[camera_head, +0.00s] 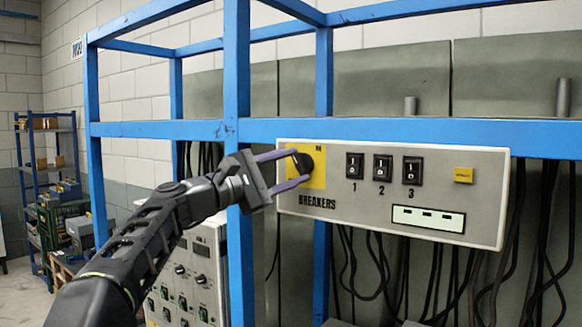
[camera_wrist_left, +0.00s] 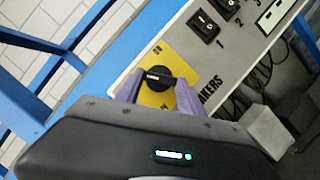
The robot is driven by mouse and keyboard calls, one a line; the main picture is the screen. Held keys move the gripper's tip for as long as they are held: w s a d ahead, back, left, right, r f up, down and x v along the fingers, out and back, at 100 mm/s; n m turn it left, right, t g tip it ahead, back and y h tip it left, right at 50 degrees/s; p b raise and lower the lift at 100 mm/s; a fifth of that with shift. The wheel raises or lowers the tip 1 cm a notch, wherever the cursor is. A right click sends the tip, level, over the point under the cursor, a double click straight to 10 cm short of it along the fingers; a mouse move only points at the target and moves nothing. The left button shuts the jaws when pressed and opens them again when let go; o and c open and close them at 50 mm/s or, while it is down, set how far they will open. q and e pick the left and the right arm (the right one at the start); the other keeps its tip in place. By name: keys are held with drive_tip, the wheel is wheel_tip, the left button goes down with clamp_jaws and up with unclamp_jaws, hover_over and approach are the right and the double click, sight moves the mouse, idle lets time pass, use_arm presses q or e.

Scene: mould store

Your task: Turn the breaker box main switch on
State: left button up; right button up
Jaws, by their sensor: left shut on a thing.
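The breaker box (camera_head: 440,220) is a pale panel mounted on the blue frame. Its main switch is a black rotary knob (camera_head: 303,163) on a yellow plate (camera_head: 318,178) at the panel's left end. My left gripper (camera_head: 302,167) reaches in from the left, with one purple finger above the knob and one below. In the left wrist view the knob (camera_wrist_left: 158,77) sits between the two fingers (camera_wrist_left: 157,92), which are shut on it. A pale mark shows on the knob, but its on or off position is too small to read. My right gripper is not in view.
Three black rocker switches (camera_head: 383,167), numbered 1 to 3, and a small yellow label (camera_head: 463,175) sit right of the knob. A blue frame post (camera_head: 237,70) stands close to my left gripper. Black cables hang below the box. A grey control cabinet (camera_head: 200,265) stands lower left.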

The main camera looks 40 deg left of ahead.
use_arm(q)
drive_tip(key=m, duration=0.1)
drive_tip(key=m+g+p, duration=0.1)
drive_tip(key=m, duration=0.2)
drive_tip(key=shift+r+g+h, duration=0.25)
drive_tip(key=shift+g+h, duration=0.05)
drive_tip(key=shift+m+g+p, duration=0.4)
drive_tip(key=shift+m+p, duration=0.35)
drive_tip(key=shift+m, duration=0.35)
drive_tip(key=shift+f, duration=0.1)
drive_tip(key=o, duration=1.4)
drive_tip(key=shift+c, duration=0.2)
drive_tip(key=shift+s+a, duration=0.1)
drive_tip(key=shift+s, duration=0.05)
